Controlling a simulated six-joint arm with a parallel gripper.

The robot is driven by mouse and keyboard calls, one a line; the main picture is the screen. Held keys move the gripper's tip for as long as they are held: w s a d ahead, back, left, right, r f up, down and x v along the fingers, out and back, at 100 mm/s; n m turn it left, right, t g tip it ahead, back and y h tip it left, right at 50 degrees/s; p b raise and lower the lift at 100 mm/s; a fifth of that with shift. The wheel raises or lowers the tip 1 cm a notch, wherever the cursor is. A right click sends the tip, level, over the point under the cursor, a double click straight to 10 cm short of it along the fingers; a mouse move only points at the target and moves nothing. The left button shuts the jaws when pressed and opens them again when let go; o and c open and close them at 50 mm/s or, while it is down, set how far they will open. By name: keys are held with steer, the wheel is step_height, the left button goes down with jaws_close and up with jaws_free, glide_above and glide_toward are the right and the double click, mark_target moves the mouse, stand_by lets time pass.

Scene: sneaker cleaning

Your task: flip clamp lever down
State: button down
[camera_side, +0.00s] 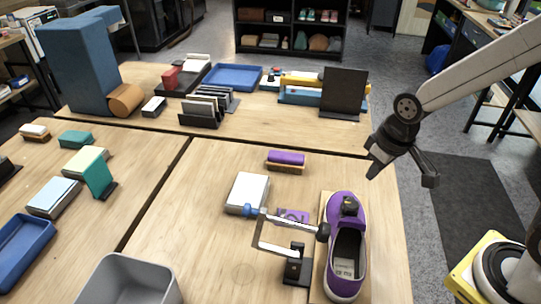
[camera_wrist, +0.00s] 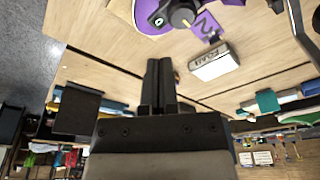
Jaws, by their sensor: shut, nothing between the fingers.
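A purple and white sneaker (camera_side: 332,268) lies on a wooden board at the right of the near table. Beside it on the left is a metal toggle clamp on a black base (camera_side: 296,268). Its silver arm (camera_side: 290,222) reaches toward the shoe with a black tip, and a blue knob (camera_side: 249,210) is at its left end. My gripper (camera_side: 373,168) is above and beyond the shoe's far end, apart from shoe and clamp. Its fingers also show shut and empty in the wrist view (camera_wrist: 159,62). There, the sneaker (camera_wrist: 205,3) is cut by the top edge.
A white block (camera_side: 248,190) and a brush with a purple top (camera_side: 287,158) lie left of the shoe. A grey bin (camera_side: 130,280) stands at the near edge. A black upright panel (camera_side: 343,92) stands on the far table. The table between brush and sneaker is bare.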

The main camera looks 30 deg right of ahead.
steer(key=a+r+n+g, duration=0.1)
steer(key=a+r+n, duration=0.2)
steer(key=a+r, duration=0.3)
steer(key=a+r+n+g, duration=0.2)
steer(key=a+r+n, duration=0.2)
steer(key=a, duration=0.9)
step_height(320, 180, up, 3)
steer(key=shift+w+f, duration=0.2)
steer(key=shift+w, duration=0.25)
steer(key=shift+d+f, duration=0.1)
steer(key=f, duration=0.4)
steer(key=s+f, duration=0.1)
steer(key=f, duration=0.2)
steer(key=s+d+f, duration=0.1)
steer(key=f, duration=0.3)
steer(key=shift+s+f, duration=0.1)
steer(key=shift+f, duration=0.25)
steer(key=shift+s+d+f, duration=0.25)
steer(key=shift+s+f, duration=0.1)
steer(key=shift+f, duration=0.05)
